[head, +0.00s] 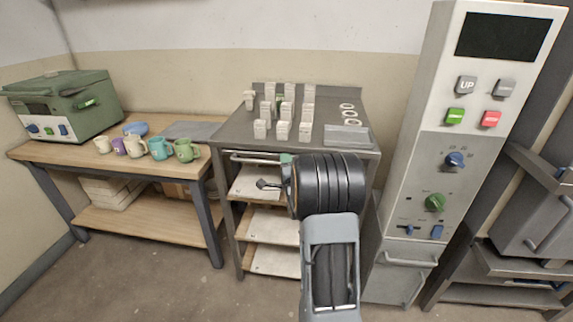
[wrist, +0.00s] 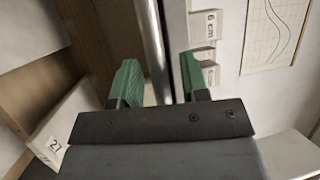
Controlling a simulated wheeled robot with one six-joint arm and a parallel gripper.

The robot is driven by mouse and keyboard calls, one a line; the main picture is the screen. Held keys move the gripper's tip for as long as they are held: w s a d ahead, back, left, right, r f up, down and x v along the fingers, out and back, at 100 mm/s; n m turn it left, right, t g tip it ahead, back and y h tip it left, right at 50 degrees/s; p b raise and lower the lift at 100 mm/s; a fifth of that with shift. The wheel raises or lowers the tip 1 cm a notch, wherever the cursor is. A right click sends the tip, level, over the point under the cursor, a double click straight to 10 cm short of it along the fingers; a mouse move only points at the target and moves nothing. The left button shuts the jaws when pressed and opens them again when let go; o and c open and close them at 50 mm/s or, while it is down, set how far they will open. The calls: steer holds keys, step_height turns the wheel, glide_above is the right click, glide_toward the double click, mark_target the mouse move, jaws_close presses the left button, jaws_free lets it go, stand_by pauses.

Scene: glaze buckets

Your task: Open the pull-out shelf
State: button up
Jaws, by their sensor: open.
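The pull-out shelf has a metal bar handle (head: 255,158) running just under the top of the steel table in the head view. In the wrist view the bar (wrist: 152,35) runs up the picture between the two green fingers of my gripper (wrist: 160,72). The fingers stand apart, one on each side of the bar, and do not grip it. In the head view my dark wrist hides most of my gripper and the right part of the shelf front; only a green bit of a finger (head: 286,158) shows.
The steel table top (head: 235,130) carries several small white pieces and rings. White boards (head: 275,222) lie on lower levels. A wooden bench (head: 75,150) with mugs and a green machine (head: 65,102) stands left. A tall control panel (head: 440,150) stands close on the right.

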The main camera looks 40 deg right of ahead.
jaws_close()
stand_by(0.3)
